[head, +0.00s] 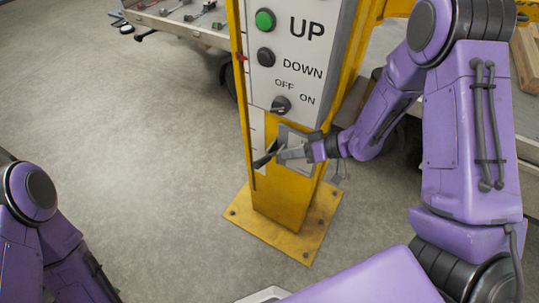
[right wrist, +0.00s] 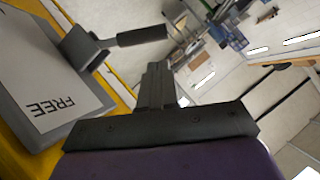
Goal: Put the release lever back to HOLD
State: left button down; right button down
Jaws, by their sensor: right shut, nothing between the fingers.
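The release lever (right wrist: 142,36) has a dark grip on a grey arm and sticks out from a label plate (right wrist: 50,75) in the right wrist view. The word FREE is printed on the plate, upside down in that view; no HOLD mark is readable. My left gripper is out of view; only part of that arm shows.
The yellow post (head: 275,185) stands on a bolted floor plate (head: 285,235). Above the lever are a green UP button (head: 265,20), a DOWN button (head: 266,57) and an OFF/ON knob (head: 281,105). A trailer bed with tools stands behind. The floor at left is clear.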

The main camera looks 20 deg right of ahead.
aim_at(269, 157)
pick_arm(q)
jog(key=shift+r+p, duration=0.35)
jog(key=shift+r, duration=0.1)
pick_arm(e)
jog(key=x, duration=0.6)
jog(key=shift+w+a+f, duration=0.2)
jog(key=shift+a, duration=0.1)
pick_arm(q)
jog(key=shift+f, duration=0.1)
pick_arm(e)
jog(key=shift+a+f, duration=0.1)
